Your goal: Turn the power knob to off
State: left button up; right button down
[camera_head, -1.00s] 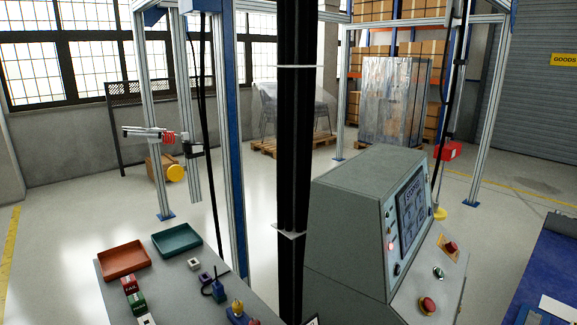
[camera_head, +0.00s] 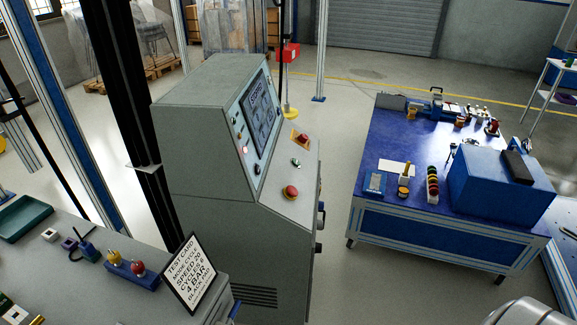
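A grey control cabinet (camera_head: 215,100) with a sloped front panel and a screen (camera_head: 260,113) stands left of the middle. Its panel carries a red mushroom button (camera_head: 290,192), a red button on a yellow plate (camera_head: 302,138) and a small round selector (camera_head: 295,162) between them. A small dark knob (camera_head: 257,170) sits below the screen. I cannot tell which of these is the power knob or how it is set. Small dark fittings (camera_head: 321,216) stick out from the cabinet's right edge. Neither gripper shows; only a pale rounded part, probably mine, shows at the bottom right.
A grey bench (camera_head: 60,270) with a tilted test card (camera_head: 193,275) stands at the lower left. A blue workbench (camera_head: 415,150) with a blue box (camera_head: 495,180) and tools stands at the right. Open floor (camera_head: 335,160) lies between cabinet and workbench. A black column (camera_head: 125,90) stands left.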

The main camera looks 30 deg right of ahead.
aim_at(303, 138)
jog(key=u, duration=0.2)
jog(key=l+u, duration=0.45)
jog(key=l, duration=0.25)
jog(key=l+u, duration=0.4)
jog(key=l, duration=0.3)
